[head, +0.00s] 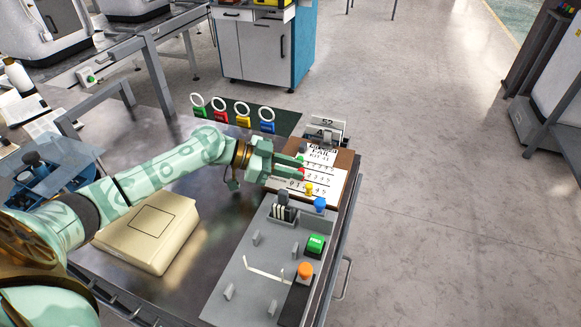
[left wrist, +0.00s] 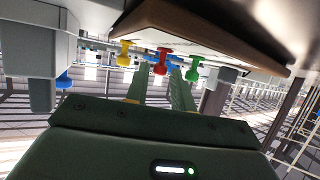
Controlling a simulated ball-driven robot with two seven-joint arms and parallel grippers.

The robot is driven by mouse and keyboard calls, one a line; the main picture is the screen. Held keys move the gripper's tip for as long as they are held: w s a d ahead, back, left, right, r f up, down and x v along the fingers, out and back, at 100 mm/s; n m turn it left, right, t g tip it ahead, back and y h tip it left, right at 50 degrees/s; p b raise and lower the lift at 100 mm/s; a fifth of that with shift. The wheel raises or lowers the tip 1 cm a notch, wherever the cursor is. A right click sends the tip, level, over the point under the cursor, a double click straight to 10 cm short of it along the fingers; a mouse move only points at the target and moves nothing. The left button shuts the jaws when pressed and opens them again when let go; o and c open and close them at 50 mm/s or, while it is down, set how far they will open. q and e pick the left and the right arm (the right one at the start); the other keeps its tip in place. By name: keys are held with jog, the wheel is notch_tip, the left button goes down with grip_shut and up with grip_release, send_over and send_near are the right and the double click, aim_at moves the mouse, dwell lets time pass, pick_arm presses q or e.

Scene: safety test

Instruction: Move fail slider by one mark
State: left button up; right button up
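A white card on a brown board (head: 343,164) stands at the right of the table; its heading seems to include "FAIL", and it has rows of numbered marks. Its knobs are green (head: 302,158), red (head: 300,173) and yellow (head: 309,188). I cannot read which row is the fail slider. My left gripper (head: 302,167) reaches the card's left side. In the left wrist view, its two fingers (left wrist: 160,74) are apart, with the red knob (left wrist: 160,68) at the gap between their tips. The green knob (left wrist: 194,70) and yellow knob (left wrist: 124,58) are outside the fingers. My right gripper is out of view.
Coloured ring tags (head: 243,122) lie on a dark mat behind. A beige package (head: 150,228) sits under my left arm.

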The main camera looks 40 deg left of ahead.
pick_arm(q)
grip_shut()
jog(key=shift+w+d, duration=0.25)
jog(key=shift+d, duration=0.5)
jog(key=shift+o, duration=2.1)
grip_release()
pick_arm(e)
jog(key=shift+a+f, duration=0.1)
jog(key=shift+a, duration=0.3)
